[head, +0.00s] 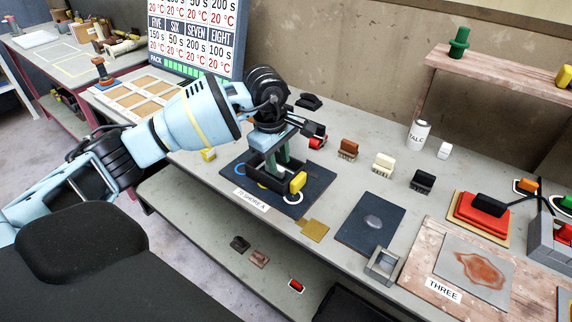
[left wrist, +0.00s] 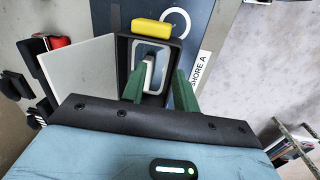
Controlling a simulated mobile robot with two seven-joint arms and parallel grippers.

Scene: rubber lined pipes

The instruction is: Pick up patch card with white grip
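My left gripper (head: 271,162) points down over a black open-topped box (head: 262,184) on the dark mat (head: 235,170). In the left wrist view its two green fingers (left wrist: 158,88) stand apart. A small white grip (left wrist: 149,72) shows between and beyond them, inside the black-rimmed box (left wrist: 172,48). I see no clear contact between the fingers and the grip. In the head view the box wall and fingers hide the grip. My right gripper is not in view.
A yellow-handled piece (head: 297,183) stands close beside the box; it also shows in the left wrist view (left wrist: 151,27). Brown (head: 348,149), cream (head: 383,164) and black (head: 423,181) pieces stand along the table. A talc bottle (head: 418,135) stands behind. A metal frame (head: 383,265) lies near the front edge.

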